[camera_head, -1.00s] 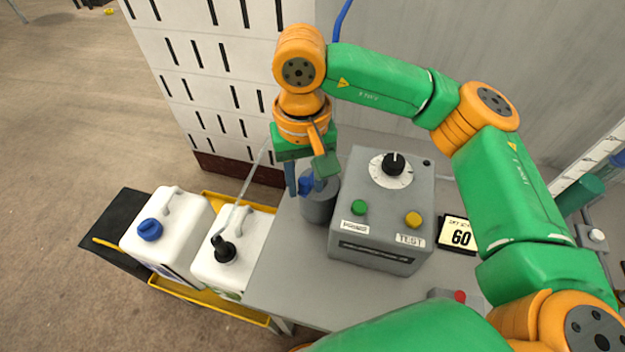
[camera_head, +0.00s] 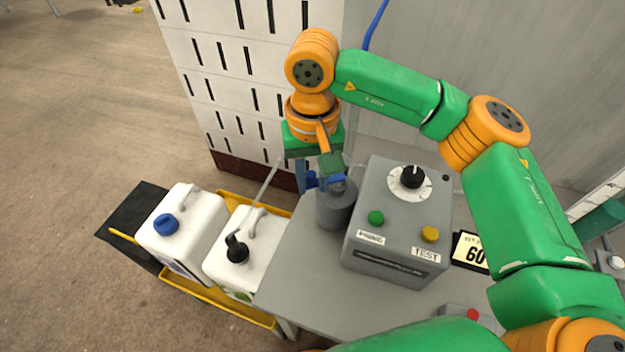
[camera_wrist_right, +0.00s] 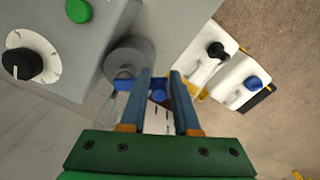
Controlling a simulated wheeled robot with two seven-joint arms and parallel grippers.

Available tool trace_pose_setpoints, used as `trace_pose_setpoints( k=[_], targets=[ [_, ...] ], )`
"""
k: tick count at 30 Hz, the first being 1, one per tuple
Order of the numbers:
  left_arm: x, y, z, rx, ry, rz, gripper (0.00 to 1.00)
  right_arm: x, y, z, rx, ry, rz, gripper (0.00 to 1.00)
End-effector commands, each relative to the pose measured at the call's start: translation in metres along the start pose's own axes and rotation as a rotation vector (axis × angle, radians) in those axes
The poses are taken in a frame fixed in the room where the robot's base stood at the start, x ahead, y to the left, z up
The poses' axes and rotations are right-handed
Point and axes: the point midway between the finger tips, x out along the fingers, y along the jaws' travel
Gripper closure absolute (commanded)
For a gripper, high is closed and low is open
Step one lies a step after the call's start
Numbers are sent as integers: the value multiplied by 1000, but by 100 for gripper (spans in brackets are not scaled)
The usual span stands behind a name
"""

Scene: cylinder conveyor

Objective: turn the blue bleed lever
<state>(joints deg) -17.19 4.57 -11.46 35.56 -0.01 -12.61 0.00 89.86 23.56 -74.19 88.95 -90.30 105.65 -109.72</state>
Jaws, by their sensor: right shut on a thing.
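The blue bleed lever (camera_head: 338,180) sits at the top of a grey cylinder (camera_head: 335,208) beside the grey control box (camera_head: 395,230). In the right wrist view, the blue lever (camera_wrist_right: 125,84) reaches from the cylinder (camera_wrist_right: 130,60) to between the fingers. My right gripper (camera_head: 318,182) points down at the lever's left end and is shut on it; its fingers also show in the right wrist view (camera_wrist_right: 160,80). The fingers partly hide the lever. My left gripper is not in view.
The box carries a black knob (camera_head: 412,177), a green button (camera_head: 376,218) and a yellow button (camera_head: 430,234). Two white canisters (camera_head: 185,230) (camera_head: 225,265) stand in a yellow tray (camera_head: 205,292) at left. A white slotted panel (camera_head: 225,70) rises behind.

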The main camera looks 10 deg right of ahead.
Motion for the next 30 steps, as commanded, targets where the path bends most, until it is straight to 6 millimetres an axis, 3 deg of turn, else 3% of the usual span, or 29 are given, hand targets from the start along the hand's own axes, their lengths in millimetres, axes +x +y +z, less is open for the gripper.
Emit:
trace_pose_setpoints(
  k=[3,4,20,27,30],
  targets=[
    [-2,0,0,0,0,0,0,-1,1,-7,5,3,6,90],
    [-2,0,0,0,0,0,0,-1,1,-8,5,3,6,100],
    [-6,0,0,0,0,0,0,-1,4,-19,2,2,3,100],
    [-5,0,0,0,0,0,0,0,5,-19,3,2,5,35],
    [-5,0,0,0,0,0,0,0,6,-19,4,3,7,16]
  ],
)
